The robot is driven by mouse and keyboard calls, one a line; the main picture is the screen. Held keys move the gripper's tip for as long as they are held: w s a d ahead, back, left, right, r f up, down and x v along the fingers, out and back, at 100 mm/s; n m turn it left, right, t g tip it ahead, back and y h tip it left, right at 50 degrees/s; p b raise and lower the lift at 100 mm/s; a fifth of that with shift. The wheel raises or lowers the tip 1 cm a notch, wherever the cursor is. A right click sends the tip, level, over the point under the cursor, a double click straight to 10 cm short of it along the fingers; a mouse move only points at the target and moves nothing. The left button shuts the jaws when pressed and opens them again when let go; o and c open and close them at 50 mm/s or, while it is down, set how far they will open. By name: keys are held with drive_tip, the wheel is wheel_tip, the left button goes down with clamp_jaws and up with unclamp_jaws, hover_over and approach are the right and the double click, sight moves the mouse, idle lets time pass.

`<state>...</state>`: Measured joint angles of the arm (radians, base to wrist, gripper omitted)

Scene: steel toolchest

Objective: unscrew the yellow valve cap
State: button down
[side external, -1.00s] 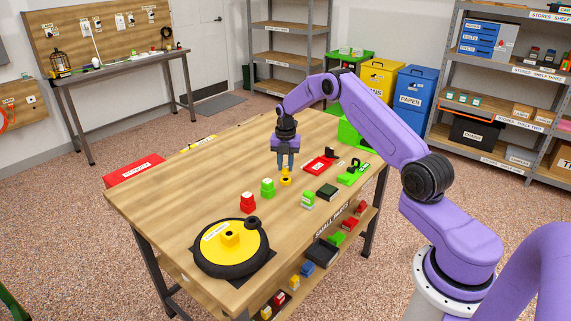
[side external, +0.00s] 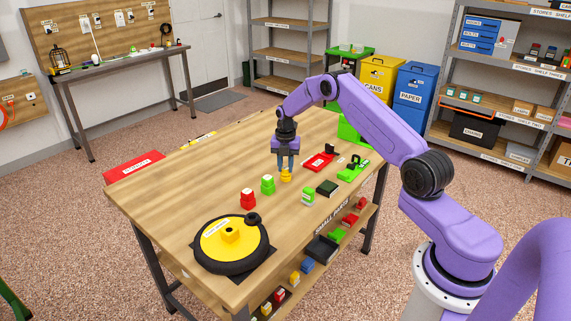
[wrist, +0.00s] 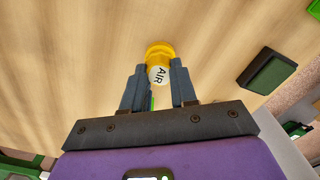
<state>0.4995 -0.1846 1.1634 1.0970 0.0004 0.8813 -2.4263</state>
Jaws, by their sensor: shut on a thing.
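The yellow valve cap (wrist: 160,50) is between the two fingers of my gripper (wrist: 160,78), with a white round "AIR" label facing the wrist camera. In the side view my gripper (side external: 286,167) points down at the table, shut on the yellow piece (side external: 286,177). The yellow piece stands upright at table level. The fingers hide part of it, so I cannot tell where the cap ends and its valve begins.
A red stacked piece (side external: 248,199) and a green one (side external: 268,185) stand to the left on the wooden table (side external: 180,190). A black wheel with a yellow hub (side external: 245,255) lies at the front. A dark green block (side external: 327,188) and a red holder (side external: 318,162) are to the right.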

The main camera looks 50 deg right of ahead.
sight(285, 168)
drive_tip(key=shift+f, duration=0.15)
drive_tip(key=c, duration=0.8)
unclamp_jaws()
wheel_tip(285, 168, up, 17)
drive_tip(key=shift+r, duration=0.2)
